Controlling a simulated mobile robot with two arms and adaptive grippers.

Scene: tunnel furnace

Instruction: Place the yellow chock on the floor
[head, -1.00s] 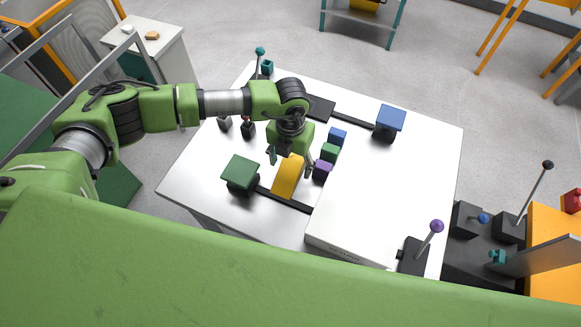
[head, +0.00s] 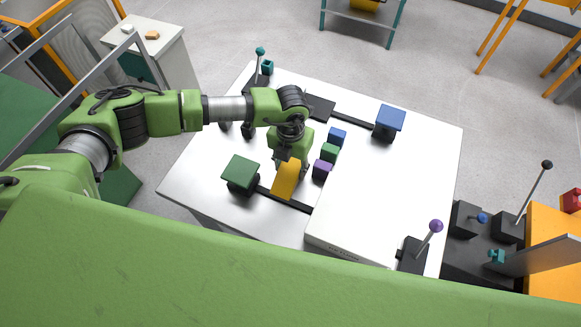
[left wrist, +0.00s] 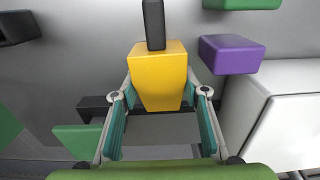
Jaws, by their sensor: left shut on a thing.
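The yellow chock (head: 286,181) is on the white table (head: 410,160), beside the green-topped block. My left gripper (head: 289,160) reaches down over it and covers its upper part in the head view. In the left wrist view the chock (left wrist: 158,78) lies between the two fingers of my left gripper (left wrist: 162,98), which is shut on it. I cannot tell whether the chock still touches the table. The grey floor (head: 270,35) shows beyond the table. My right gripper is not in view.
Blue (head: 337,136), green (head: 329,152) and purple (head: 322,169) blocks stand close to the right of the gripper. A green-topped block (head: 240,171) is close on the left. A blue-topped block (head: 390,118) stands farther back. Levers rise at the table's edges. Open floor lies behind the table.

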